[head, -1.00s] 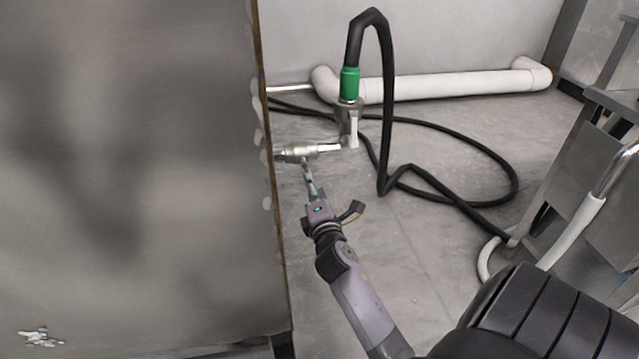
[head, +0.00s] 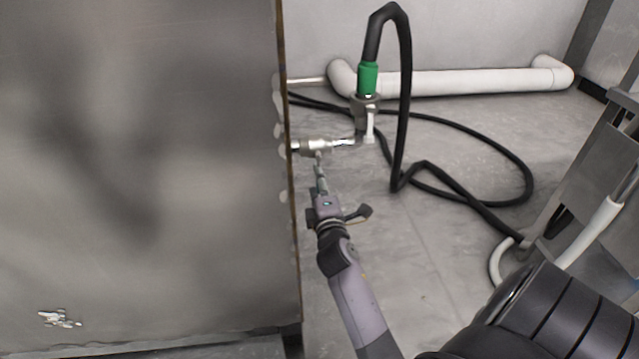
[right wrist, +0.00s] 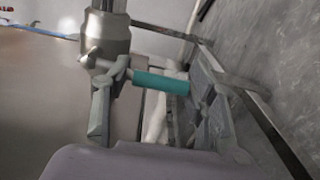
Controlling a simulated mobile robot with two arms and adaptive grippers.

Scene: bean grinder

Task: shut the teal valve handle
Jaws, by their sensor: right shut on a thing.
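The teal valve handle (right wrist: 160,82) shows in the right wrist view, with its bare metal stem reaching left to the silver valve body (right wrist: 106,32). My right gripper (right wrist: 157,92) has one finger on each side of the handle and is shut on it, spanning its length. In the head view the silver valve (head: 322,146) sticks out sideways from the big metal panel. My right gripper (head: 320,185) is just below the valve there, at the stem's lower end, and hides most of the handle. My left gripper is not in view.
A large metal panel (head: 140,180) fills the left. A green hose fitting (head: 368,79) stands above the valve, with a black hose (head: 404,100) looping over the floor. A white pipe (head: 460,81) runs along the back wall. A metal frame stands at right. Floor (head: 430,260) between is clear.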

